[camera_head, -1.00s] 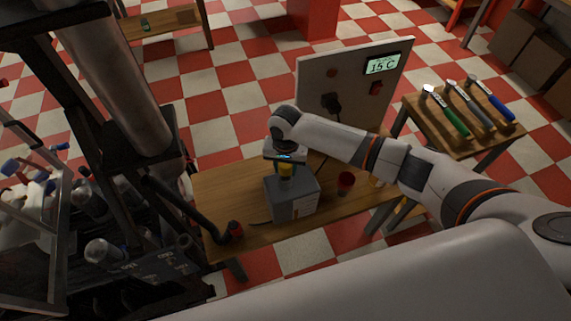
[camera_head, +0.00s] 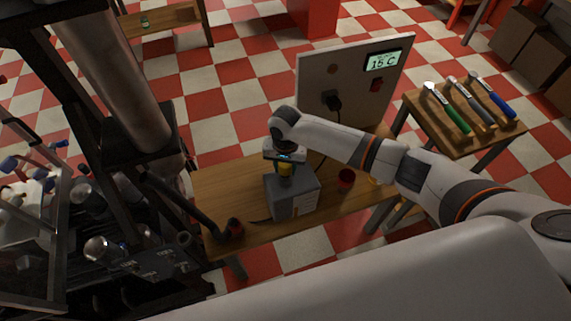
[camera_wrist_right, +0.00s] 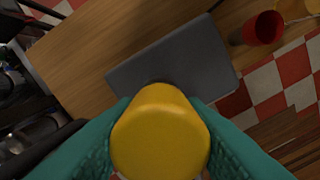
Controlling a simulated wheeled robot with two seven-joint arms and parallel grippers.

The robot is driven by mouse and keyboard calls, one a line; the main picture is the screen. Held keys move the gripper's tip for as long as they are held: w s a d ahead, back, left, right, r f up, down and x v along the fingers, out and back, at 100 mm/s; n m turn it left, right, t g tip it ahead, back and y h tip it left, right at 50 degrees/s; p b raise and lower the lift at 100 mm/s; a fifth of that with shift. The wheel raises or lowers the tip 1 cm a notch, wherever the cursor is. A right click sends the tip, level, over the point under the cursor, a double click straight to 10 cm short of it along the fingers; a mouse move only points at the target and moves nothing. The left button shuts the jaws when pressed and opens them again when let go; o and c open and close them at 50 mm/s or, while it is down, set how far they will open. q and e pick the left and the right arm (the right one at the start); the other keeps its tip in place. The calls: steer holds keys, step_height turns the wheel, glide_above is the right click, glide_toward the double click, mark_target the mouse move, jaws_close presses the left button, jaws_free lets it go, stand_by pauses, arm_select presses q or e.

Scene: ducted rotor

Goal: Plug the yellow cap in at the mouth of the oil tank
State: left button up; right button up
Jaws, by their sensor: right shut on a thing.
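The yellow cap (camera_wrist_right: 160,135) is between the teal fingers of my right gripper (camera_wrist_right: 160,140), which is shut on it. In the head view the cap (camera_head: 285,170) shows below my right gripper (camera_head: 285,163), right at the top of the grey oil tank (camera_head: 292,195). The tank is a box with a white label on its side, standing on the wooden table. In the wrist view the tank's grey top (camera_wrist_right: 175,68) lies beyond the cap. The mouth is hidden by the cap and fingers, so I cannot tell whether the cap is inside it. My left gripper is out of view.
A red cup (camera_head: 345,180) stands on the table (camera_head: 225,180) right of the tank. A panel (camera_head: 350,75) with a display reading 15 C stands behind. Hammers lie on a side table (camera_head: 412,100).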

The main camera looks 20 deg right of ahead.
steer(key=shift+f+b, duration=0.35)
steer(key=shift+f, duration=0.6)
steer(key=o, duration=1)
